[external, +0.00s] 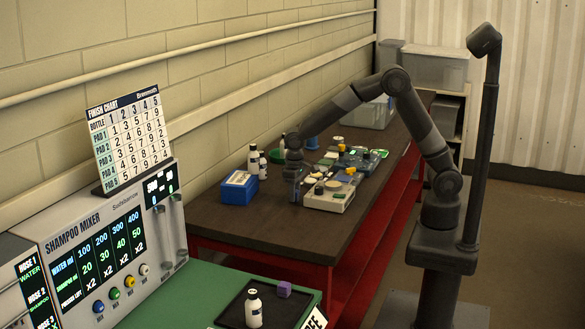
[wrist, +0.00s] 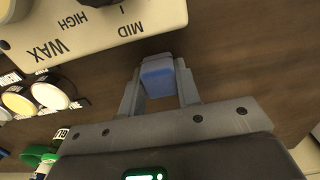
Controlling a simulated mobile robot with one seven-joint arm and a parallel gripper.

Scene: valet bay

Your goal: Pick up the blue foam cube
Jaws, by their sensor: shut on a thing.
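The blue foam cube (wrist: 158,80) sits between the two fingers of my gripper (wrist: 158,74) in the wrist view, with both fingers against its sides. My gripper (external: 294,190) points down over the dark brown table (external: 260,222) in the external view, just left of the cream dial panel. The cube cannot be made out clearly in the external view. I cannot tell whether it touches the table or hangs slightly above it.
The cream panel (external: 325,203), marked WAX in the wrist view (wrist: 90,30), stands close beside my gripper. A purple cube (external: 284,289) lies apart. The table's front is clear.

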